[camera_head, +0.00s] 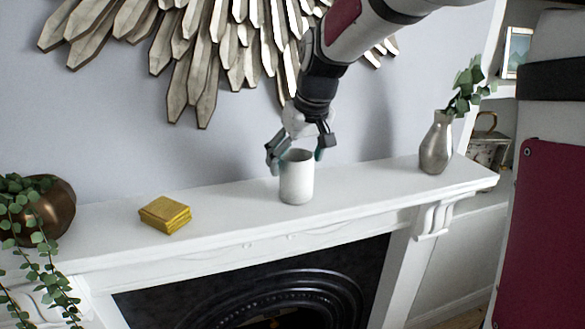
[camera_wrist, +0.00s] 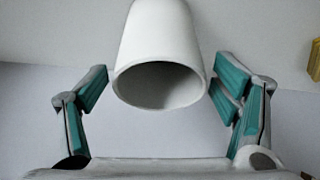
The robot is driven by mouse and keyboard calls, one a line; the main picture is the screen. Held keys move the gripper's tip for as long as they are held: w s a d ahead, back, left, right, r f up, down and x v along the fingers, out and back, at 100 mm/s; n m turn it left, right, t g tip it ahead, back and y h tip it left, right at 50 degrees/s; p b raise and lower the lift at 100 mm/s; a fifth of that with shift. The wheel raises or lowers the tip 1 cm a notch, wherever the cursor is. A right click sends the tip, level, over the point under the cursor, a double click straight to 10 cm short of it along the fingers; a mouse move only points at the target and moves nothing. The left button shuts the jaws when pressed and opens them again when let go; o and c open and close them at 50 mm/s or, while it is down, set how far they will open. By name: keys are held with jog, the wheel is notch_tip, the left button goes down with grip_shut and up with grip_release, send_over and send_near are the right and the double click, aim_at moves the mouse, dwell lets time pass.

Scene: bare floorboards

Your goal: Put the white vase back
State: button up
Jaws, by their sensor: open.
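The white vase (camera_head: 297,178) is a plain cylinder with an open top, standing upright on the white mantelpiece near its middle. In the wrist view the vase (camera_wrist: 160,40) shows at the top centre, its dark round mouth facing my camera. My gripper (camera_head: 297,152) is just above the vase's rim, pointing down. Its fingers are spread to either side of the rim. In the wrist view my gripper (camera_wrist: 160,100) is open, with teal pads left and right of the mouth and visible gaps between pads and vase. It holds nothing.
A yellow stack (camera_head: 165,214) lies left on the mantelpiece (camera_head: 235,217), near a bronze pot with a trailing plant (camera_head: 48,212). A metal vase with leaves (camera_head: 436,145) stands right. A sunburst decoration (camera_head: 215,50) hangs behind. The shelf is clear on both sides of the white vase.

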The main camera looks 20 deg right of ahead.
jog(key=b+v, duration=0.1)
jog(key=v, duration=0.6)
jog(key=shift+r, duration=0.4)
jog(key=shift+s+r, duration=0.4)
jog(key=shift+r, duration=0.05)
jog(key=s+f+m, duration=0.1)
jog(key=s+f, duration=0.3)
jog(key=s, duration=0.7)
jog(key=s+f+t, duration=0.1)
jog(key=s+f, duration=0.3)
jog(key=s, duration=0.8)
jog(key=shift+s+a+m+h, duration=0.25)
jog(key=shift+s+m+h, duration=0.1)
jog(key=shift+m+h, duration=0.05)
